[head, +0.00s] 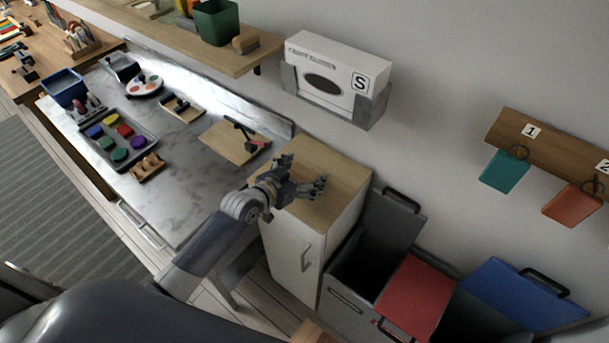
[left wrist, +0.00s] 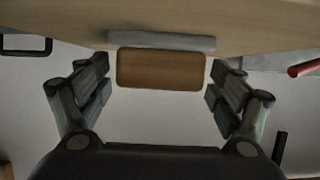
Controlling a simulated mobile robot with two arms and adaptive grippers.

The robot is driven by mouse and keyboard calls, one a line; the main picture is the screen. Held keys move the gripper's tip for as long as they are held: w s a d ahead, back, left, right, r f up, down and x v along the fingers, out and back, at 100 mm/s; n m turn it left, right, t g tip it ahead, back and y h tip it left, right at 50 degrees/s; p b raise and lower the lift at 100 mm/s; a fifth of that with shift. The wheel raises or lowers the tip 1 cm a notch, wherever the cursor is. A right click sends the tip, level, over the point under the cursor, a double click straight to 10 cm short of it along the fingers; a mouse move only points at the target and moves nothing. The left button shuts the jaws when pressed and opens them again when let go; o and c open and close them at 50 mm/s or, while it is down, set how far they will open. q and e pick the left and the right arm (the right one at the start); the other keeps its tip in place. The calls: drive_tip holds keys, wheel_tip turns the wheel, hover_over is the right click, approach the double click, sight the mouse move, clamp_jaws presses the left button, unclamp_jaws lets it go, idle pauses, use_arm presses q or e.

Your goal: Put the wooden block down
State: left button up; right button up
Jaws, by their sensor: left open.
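The wooden block (left wrist: 160,70) shows in the left wrist view, with a grey layer (left wrist: 160,40) along the side facing the wooden surface. It lies between the spread fingers of my left gripper (left wrist: 160,88), with visible gaps on both sides. In the head view my left gripper (head: 304,178) is open, low over the wooden top (head: 335,170) of a white cabinet. I cannot make out the block in the head view. The grey layer appears to be against the wooden surface. My right gripper is not in view.
A marble-topped table (head: 185,200) with a paint tray (head: 95,147) and tools is left of the cabinet. Bins with a red lid (head: 415,290) and a blue lid (head: 515,295) are at the right. A white box (head: 335,75) hangs on the wall behind.

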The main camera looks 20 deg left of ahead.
use_arm(q)
drive_tip(key=shift+c, duration=0.6)
drive_tip(key=c, duration=1.1)
